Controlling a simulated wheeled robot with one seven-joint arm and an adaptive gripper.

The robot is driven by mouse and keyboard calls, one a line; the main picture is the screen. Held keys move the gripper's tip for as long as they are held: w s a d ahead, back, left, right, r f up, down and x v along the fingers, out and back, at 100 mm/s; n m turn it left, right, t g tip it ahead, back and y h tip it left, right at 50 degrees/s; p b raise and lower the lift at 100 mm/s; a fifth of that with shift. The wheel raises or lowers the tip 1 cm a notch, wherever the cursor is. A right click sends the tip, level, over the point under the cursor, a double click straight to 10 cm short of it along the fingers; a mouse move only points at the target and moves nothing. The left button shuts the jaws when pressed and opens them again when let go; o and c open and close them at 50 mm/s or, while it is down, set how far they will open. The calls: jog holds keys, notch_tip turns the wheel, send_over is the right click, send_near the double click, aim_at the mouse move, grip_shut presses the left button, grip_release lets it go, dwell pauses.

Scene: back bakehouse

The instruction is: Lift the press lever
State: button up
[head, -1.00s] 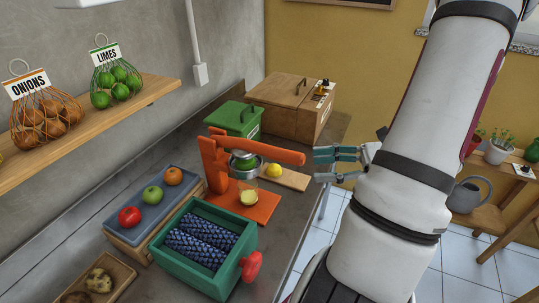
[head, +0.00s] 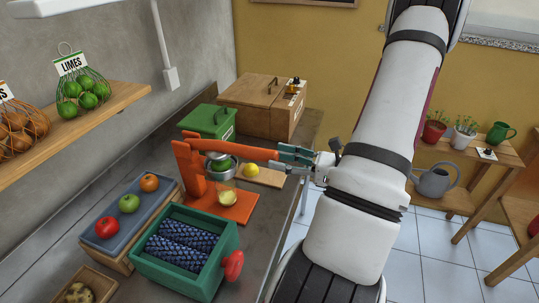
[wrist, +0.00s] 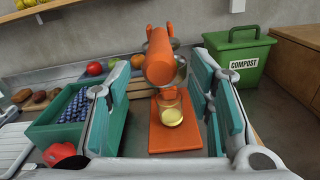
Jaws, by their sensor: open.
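The orange press (head: 190,170) stands on the counter. Its lever (head: 240,151) reaches out to the right, nearly level, over a metal bowl (head: 226,163) and a glass (head: 226,196) of pale yellow juice on the orange base (head: 238,208). My gripper (head: 292,154) is at the lever's free end. In the wrist view, the round lever end (wrist: 159,68) shows in the gap between my two open fingers (wrist: 160,95), with space on both sides. I cannot tell how far the fingers reach past its tip.
A green crate with a red knob (head: 233,265) stands in front of the press. A blue fruit tray (head: 128,213) is to the left. A lemon (head: 250,169) lies on a board behind the base. A green compost bin (head: 208,121) and wooden box (head: 262,103) stand at the back.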

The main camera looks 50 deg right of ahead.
jog(key=shift+x, duration=2)
jog(key=shift+c, duration=0.3)
grip_shut()
